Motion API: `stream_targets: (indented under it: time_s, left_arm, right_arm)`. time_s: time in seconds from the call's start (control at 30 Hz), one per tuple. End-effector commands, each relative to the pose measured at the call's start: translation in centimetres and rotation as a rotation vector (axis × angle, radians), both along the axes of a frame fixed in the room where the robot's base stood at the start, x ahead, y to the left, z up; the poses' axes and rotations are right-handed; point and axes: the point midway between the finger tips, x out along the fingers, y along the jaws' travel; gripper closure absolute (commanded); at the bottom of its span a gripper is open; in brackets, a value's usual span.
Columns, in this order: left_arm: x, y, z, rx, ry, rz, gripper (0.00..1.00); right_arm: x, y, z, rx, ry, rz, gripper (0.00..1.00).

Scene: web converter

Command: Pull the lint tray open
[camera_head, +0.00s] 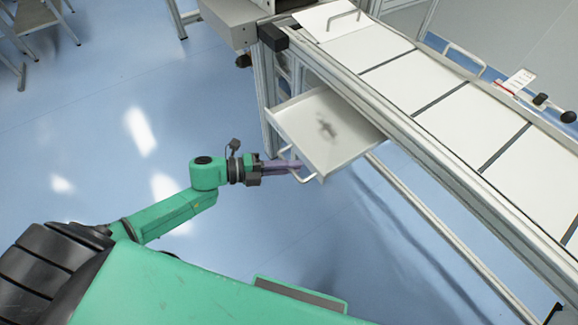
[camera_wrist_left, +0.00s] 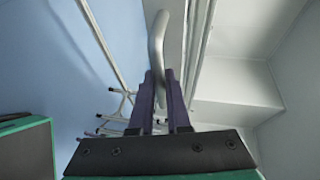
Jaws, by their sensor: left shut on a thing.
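The lint tray (camera_head: 345,158) is a shallow white drawer under the machine's frame, and it stands partly out. A grey smudge of lint (camera_head: 326,127) lies on its floor. Its handle (camera_head: 302,177) is a pale bar on the front face. My left gripper (camera_head: 297,165) is shut on this handle. In the left wrist view the purple fingers (camera_wrist_left: 161,90) close around the handle bar (camera_wrist_left: 157,45), and the tray's pale wall (camera_wrist_left: 236,116) is at the right. My right gripper is not in view.
The machine's long table (camera_head: 440,85) with white panels runs above the tray to the right. A frame leg (camera_head: 266,100) stands left of the tray. Blue floor (camera_head: 90,130) is open in front of the tray. A grey rack (camera_head: 40,20) is far left.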

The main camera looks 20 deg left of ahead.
Motion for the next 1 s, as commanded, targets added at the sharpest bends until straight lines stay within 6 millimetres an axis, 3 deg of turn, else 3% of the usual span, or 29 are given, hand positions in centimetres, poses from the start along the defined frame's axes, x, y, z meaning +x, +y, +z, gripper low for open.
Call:
stream_targets:
  time_s: [0.03, 0.1, 0.13, 0.67, 0.83, 1.0]
  left_arm:
    - [0.1, 0.1, 0.0, 0.000, 0.000, 0.002, 1.00]
    - [0.1, 0.1, 0.0, 0.000, 0.000, 0.002, 0.66]
    - [0.1, 0.1, 0.0, 0.000, 0.000, 0.002, 0.55]
    - [-0.2, 0.4, 0.0, 0.001, 0.000, 0.001, 0.55]
    - [-1.4, 2.6, 0.3, 0.003, 0.004, 0.000, 0.55]
    - [-3.6, 6.8, 1.2, 0.005, 0.008, 0.002, 0.55]
  right_arm:
    - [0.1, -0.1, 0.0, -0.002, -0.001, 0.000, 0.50]
    - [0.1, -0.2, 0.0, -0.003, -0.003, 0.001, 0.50]
    - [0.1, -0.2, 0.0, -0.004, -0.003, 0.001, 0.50]
    - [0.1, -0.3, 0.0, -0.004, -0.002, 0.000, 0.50]
    - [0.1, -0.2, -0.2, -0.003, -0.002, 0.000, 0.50]
    - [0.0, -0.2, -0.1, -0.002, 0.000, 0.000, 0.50]
